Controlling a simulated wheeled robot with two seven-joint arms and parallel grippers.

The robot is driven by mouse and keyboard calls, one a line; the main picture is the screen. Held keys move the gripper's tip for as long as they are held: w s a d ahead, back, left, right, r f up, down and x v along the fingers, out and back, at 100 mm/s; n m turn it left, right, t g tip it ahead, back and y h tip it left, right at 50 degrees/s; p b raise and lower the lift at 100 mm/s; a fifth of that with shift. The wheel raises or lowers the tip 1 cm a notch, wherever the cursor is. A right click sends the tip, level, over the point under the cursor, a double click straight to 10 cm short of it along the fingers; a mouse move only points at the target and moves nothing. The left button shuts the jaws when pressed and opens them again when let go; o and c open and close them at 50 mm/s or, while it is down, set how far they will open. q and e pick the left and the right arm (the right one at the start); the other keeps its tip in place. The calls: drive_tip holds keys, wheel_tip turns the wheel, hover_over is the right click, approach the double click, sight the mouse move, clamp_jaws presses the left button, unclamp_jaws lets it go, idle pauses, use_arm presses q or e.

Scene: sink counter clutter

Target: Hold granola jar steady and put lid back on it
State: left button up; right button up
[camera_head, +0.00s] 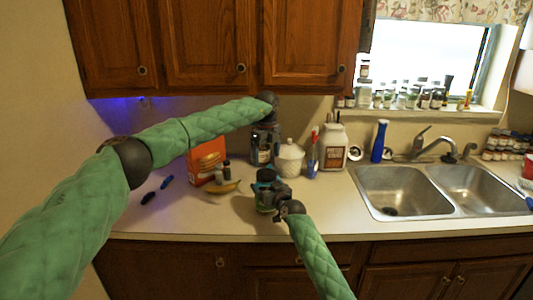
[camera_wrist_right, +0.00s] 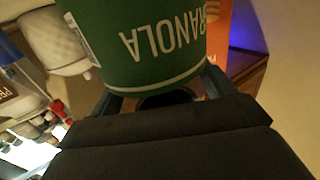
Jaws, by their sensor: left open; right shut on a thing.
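The green granola jar (camera_head: 264,198) stands near the front of the counter. My right gripper (camera_head: 270,190) is shut around its side. In the right wrist view the jar (camera_wrist_right: 145,45) fills the upper middle, its lettering upside down, between the teal fingers of my right gripper (camera_wrist_right: 165,88). My left gripper (camera_head: 265,150) is open and points down, above and behind the jar, in front of a dark labelled container. I cannot make out the lid or tell whether the jar's mouth is covered.
An orange box (camera_head: 207,160), a banana (camera_head: 222,187) and pens (camera_head: 166,182) lie left of the jar. A white lidded pot (camera_head: 290,158), a white labelled jug (camera_head: 333,147) and a blue bottle (camera_head: 379,141) stand behind and right. The sink (camera_head: 405,192) is at right; the front left counter is clear.

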sight(266, 173)
use_arm(q)
drive_tip(key=shift+f, duration=3.6)
drive_tip(key=shift+c, duration=0.4)
drive_tip(key=c, duration=0.9)
drive_tip(key=m, duration=0.6)
drive_tip(key=shift+m, duration=0.3)
drive_tip(key=m, duration=0.6)
drive_tip(key=shift+m, duration=0.4)
drive_tip(key=m, duration=0.7)
drive_tip(key=shift+a, duration=0.1)
drive_tip(key=m, duration=0.7)
drive_tip(key=shift+w, duration=0.1)
drive_tip(key=o, duration=1.1)
drive_tip(key=shift+c, duration=0.2)
